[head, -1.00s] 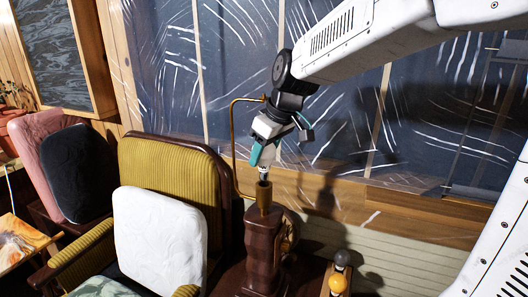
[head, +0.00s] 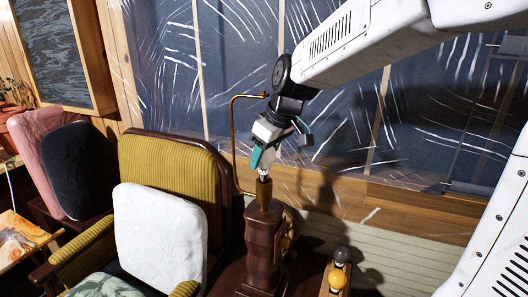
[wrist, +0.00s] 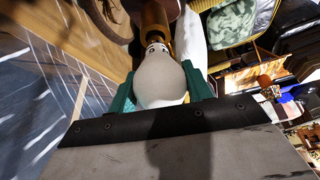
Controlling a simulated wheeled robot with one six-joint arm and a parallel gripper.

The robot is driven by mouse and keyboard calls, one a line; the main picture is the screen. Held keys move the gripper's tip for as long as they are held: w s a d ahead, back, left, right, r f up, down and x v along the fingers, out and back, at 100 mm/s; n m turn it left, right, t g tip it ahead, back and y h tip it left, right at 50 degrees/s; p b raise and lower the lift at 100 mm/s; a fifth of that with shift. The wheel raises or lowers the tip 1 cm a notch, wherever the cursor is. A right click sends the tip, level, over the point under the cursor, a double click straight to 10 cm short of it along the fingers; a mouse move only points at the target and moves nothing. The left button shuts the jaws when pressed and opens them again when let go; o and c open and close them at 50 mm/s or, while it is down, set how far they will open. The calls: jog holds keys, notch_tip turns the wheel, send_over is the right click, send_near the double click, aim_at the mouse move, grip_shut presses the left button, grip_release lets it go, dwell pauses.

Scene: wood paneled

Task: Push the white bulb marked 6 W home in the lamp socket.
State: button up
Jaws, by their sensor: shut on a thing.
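The white bulb (wrist: 160,78) is between the teal fingers of my gripper (wrist: 161,90) in the wrist view. My gripper (head: 262,158) is shut on its round glass, and the bulb's narrow base points down toward the socket. The brass lamp socket (head: 264,191) stands upright on a dark reddish wooden post; it also shows in the wrist view (wrist: 155,22). The bulb's base meets the socket's mouth, roughly in line with it. How deep the base sits is hard to tell. The 6 W mark is not readable.
A thin curved brass rod (head: 234,140) rises just left of my gripper. A small wooden holder at lower right carries a grey bulb (head: 341,255) and a yellow bulb (head: 337,279). A mustard armchair (head: 180,155) with a white cushion (head: 160,238) stands to the left.

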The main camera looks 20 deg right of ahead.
aim_at(272, 150)
jog(key=shift+f, duration=1.2)
jog(key=o, duration=1)
jog(key=v, duration=0.7)
jog(key=shift+s+d+r, duration=0.1)
jog(key=shift+s+r, duration=0.05)
jog(key=shift+r, duration=0.2)
jog(key=shift+s+f+m, duration=0.15)
jog(key=shift+s+m, duration=0.05)
jog(key=shift+m, duration=0.2)
jog(key=s+f+m, duration=0.1)
jog(key=s+f, duration=0.1)
jog(key=s, duration=0.6)
jog(key=s+d+f+m+g+h, duration=0.1)
jog(key=s+f+m, duration=0.1)
jog(key=s, duration=0.6)
jog(key=s+f+m+g+h, duration=0.1)
jog(key=s+f+m, duration=0.1)
jog(key=s, duration=0.7)
jog(key=shift+d+f, duration=0.15)
jog(key=shift+d, duration=0.05)
